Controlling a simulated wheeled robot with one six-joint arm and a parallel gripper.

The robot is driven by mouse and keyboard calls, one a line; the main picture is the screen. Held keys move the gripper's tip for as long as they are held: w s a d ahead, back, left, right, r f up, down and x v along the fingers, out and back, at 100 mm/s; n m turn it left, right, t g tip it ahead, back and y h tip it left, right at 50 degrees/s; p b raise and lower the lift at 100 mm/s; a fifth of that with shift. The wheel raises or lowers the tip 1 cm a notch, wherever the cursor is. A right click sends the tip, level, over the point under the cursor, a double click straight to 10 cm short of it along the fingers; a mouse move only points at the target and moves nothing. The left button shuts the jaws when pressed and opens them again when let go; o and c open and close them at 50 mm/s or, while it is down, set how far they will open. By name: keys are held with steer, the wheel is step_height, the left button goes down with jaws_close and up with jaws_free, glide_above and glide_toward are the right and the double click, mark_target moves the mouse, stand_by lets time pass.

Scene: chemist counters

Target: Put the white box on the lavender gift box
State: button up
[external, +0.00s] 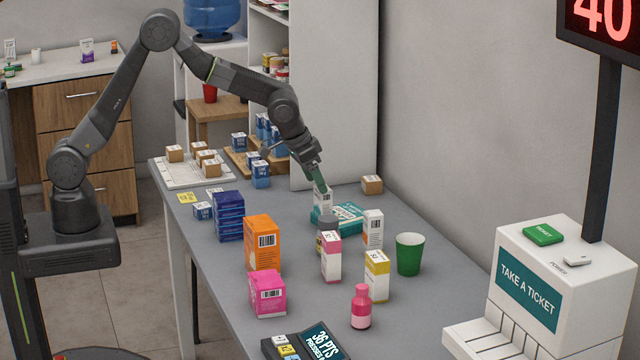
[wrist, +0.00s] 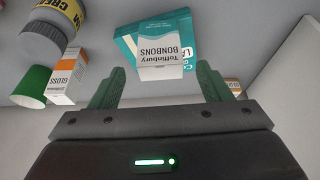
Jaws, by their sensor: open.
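The teal box (external: 349,213), which seems to be the lavender gift box, lies flat on the counter. It also shows behind the white box in the wrist view (wrist: 187,24), its lettering partly hidden. My gripper (external: 318,181) is at the top of the white box and points down. In the wrist view, its green fingers (wrist: 160,78) are spread, one on each side of the white box, with gaps showing.
A white-and-orange carton (external: 373,230) stands close to the right of the teal box. A dark-capped jar (external: 327,228) and a pink-and-white carton (external: 331,258) stand in front. A green cup (external: 409,254) is further right, and a small brown box (external: 371,185) is behind.

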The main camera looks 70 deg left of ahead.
mark_target(324, 196)
steer(key=v, duration=0.5)
steer(key=shift+s+r, duration=0.1)
steer(key=shift+r, duration=0.2)
steer(key=shift+f, duration=0.15)
steer(key=p+x, duration=0.1)
steer(key=x, duration=1.1)
steer(key=shift+f, duration=0.1)
steer(key=shift+r, duration=1.35)
